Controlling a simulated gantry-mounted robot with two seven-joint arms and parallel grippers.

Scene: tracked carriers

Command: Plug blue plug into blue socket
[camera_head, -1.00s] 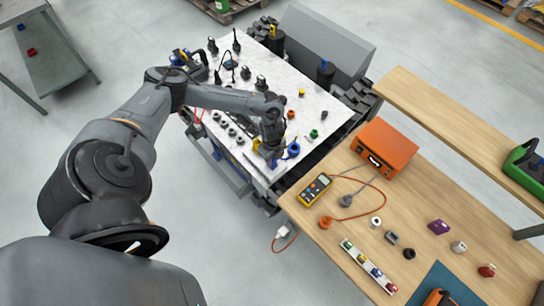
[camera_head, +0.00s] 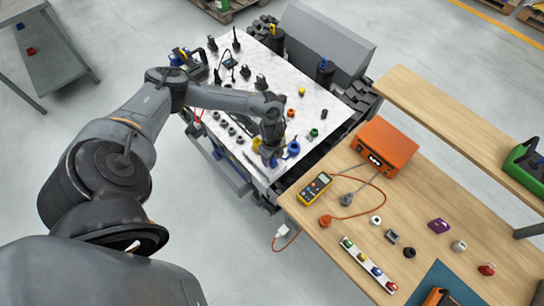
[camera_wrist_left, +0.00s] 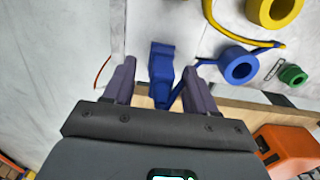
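The blue plug (camera_wrist_left: 162,62) stands between the fingers of my left gripper (camera_wrist_left: 158,85) in the left wrist view. The fingers are apart, with a gap on each side of it. In the head view this gripper (camera_head: 271,158) is over the front corner of the white board, and the plug is mostly hidden there. A blue cord runs from the plug to a blue ring (camera_wrist_left: 239,66), also in the head view (camera_head: 293,148). The blue socket (camera_head: 377,272) appears to be the blue spot on the white strip (camera_head: 360,261) on the wooden table. My right gripper is not in view.
The white board (camera_head: 300,85) carries several small parts. A yellow ring (camera_wrist_left: 272,10) and a green ring (camera_wrist_left: 293,76) lie near the plug. The wooden table (camera_head: 330,235) holds a yellow multimeter (camera_head: 315,189), an orange box (camera_head: 385,147), loose parts and a teal mat (camera_head: 455,285).

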